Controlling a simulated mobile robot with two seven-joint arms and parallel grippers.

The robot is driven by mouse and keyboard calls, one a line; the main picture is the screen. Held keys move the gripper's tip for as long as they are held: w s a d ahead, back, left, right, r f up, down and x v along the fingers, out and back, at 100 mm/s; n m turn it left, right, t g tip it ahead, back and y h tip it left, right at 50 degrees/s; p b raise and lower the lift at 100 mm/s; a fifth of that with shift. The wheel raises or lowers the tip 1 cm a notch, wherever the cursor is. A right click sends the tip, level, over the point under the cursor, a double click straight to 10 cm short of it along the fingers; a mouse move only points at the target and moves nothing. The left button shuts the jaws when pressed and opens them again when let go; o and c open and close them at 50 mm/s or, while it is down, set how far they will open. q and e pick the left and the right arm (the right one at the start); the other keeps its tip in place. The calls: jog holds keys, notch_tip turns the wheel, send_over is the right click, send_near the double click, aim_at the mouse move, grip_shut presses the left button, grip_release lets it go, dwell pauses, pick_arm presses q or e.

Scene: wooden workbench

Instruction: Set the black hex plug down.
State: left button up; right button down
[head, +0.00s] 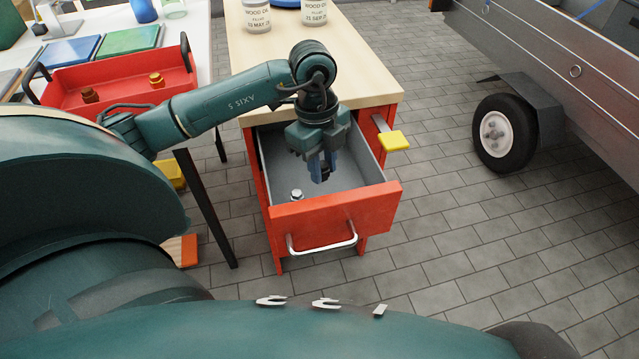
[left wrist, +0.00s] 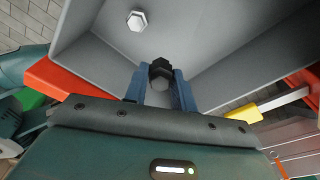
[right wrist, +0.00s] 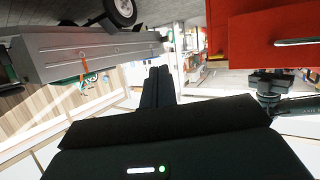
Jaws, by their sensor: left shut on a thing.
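The black hex plug (left wrist: 160,69) is between the blue fingers of my left gripper (left wrist: 160,82), which is shut on it. In the head view, my left gripper (head: 321,170) points down inside the open grey drawer (head: 359,172) of the red cabinet. The plug shows there as a dark piece at the fingertips (head: 323,176). I cannot tell whether it touches the drawer floor. A silver hex plug (left wrist: 137,21) lies on the drawer floor, also in the head view (head: 296,195), apart from my gripper. My right gripper (right wrist: 157,88) shows only in the right wrist view, its dark fingers together with nothing visible between them.
The drawer's red front (head: 335,217) has a silver handle. A yellow-ended piece (head: 393,141) sticks out beside the drawer. A red tray (head: 115,86) with brass-coloured plugs stands at the left. Two labelled jars (head: 257,16) stand on the wooden top. A metal trailer (head: 555,60) stands at the right.

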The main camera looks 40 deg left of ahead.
pick_arm(q)
notch_tip(320, 180, down, 7)
jog(key=shift+b, duration=0.75)
pick_arm(e)
jog(key=shift+w+a+t+y, duration=0.15)
jog(key=shift+w+t+y, duration=0.2)
jog(key=shift+t, duration=0.35)
pick_arm(q)
jog(key=shift+f, duration=0.15)
pick_arm(e)
jog(key=shift+f, duration=0.1)
pick_arm(q)
jog(key=o, duration=1)
jog(key=r+p, duration=0.1)
jog(key=r, duration=0.2)
jog(key=a+r+p, duration=0.1)
jog(key=r, duration=0.7)
jog(key=shift+w+a+r+p, duration=0.15)
jog(key=shift+r+p, duration=0.1)
jog(key=shift+p, duration=0.15)
jog(key=shift+r, duration=0.35)
pick_arm(e)
jog(key=shift+s+d+r+g, duration=0.35)
jog(key=shift+s+r+g, duration=0.1)
jog(key=shift+r+g, duration=0.15)
pick_arm(q)
jog(key=shift+a, duration=0.1)
